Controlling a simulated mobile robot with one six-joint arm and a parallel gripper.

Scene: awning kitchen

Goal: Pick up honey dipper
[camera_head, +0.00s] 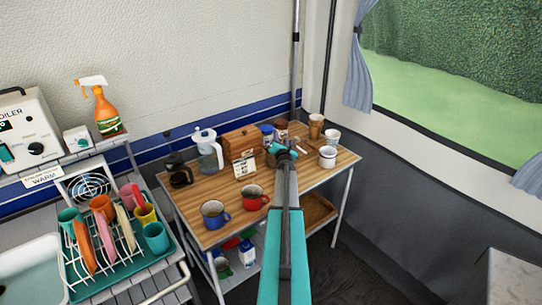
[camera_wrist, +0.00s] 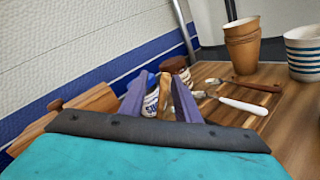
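My gripper (camera_head: 284,151) is over the far part of the wooden-topped cart (camera_head: 205,228). In the wrist view its two grey-purple fingers (camera_wrist: 156,82) stand apart. A tan wooden piece (camera_wrist: 164,96), possibly the honey dipper, shows between them, close to the right finger. I cannot tell whether it touches that finger. Its lower part is hidden by my gripper. Behind it stand a blue-and-white jar (camera_wrist: 150,104) and a brown jar (camera_wrist: 177,66). In the head view my arm hides the place where the dipper may be.
A white-handled spoon (camera_wrist: 243,106) and a brown-handled one (camera_wrist: 254,86) lie right of the fingers. Stacked brown cups (camera_wrist: 242,45) and a striped cup (camera_wrist: 303,52) stand farther right. A wooden box (camera_head: 240,143) is left of my gripper. Mugs (camera_head: 215,215) stand at the cart's front.

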